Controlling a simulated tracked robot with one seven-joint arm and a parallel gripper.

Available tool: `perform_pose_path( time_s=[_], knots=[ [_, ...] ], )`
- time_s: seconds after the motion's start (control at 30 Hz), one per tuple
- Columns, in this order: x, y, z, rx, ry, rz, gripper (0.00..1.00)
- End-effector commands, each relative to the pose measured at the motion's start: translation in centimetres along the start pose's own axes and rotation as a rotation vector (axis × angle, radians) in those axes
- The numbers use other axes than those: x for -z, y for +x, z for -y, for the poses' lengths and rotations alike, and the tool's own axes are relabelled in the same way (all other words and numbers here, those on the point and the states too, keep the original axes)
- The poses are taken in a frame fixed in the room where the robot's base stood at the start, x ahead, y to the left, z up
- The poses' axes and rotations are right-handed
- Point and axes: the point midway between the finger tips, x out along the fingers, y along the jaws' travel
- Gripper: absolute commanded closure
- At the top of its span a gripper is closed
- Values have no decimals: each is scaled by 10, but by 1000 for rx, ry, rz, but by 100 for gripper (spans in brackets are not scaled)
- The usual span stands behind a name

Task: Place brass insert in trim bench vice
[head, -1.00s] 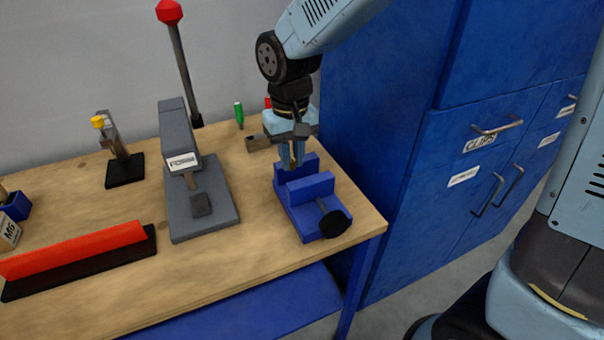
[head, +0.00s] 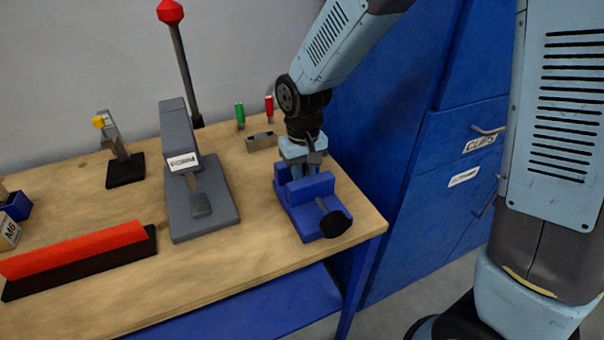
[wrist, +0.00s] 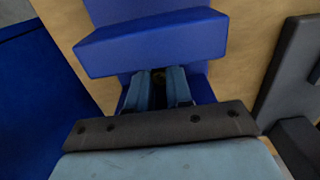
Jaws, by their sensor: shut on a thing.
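The blue trim bench vice (head: 312,212) stands near the right front corner of the wooden bench, with a black handle knob. In the wrist view a blue vice jaw (wrist: 155,42) lies just beyond my fingertips. My gripper (head: 310,174) points down between the vice's two jaws. In the wrist view my gripper (wrist: 159,85) is shut on the brass insert (wrist: 158,76), of which only a small dark brassy bit shows between the fingers. The insert is hidden in the head view. I cannot tell whether it touches the vice.
A grey press (head: 183,165) stands left of the vice. A small grey block (head: 261,141) and green (head: 239,114) and red (head: 269,108) handled tools are behind. A red-topped black bar (head: 80,255) lies at the front left. Blue cabinets (head: 400,170) stand to the right.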

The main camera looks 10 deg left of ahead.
Motion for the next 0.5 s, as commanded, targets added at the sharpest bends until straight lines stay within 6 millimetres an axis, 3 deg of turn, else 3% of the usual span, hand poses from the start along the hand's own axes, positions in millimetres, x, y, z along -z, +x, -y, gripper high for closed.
perform_pose_path(
  time_s=[0.13,0.17,0.4,0.5],
  knots=[
    [0,2,0,0,1,0,100],
    [0,2,0,0,1,0,78],
    [0,2,0,0,1,0,55],
    [0,2,0,0,1,0,55]
  ],
)
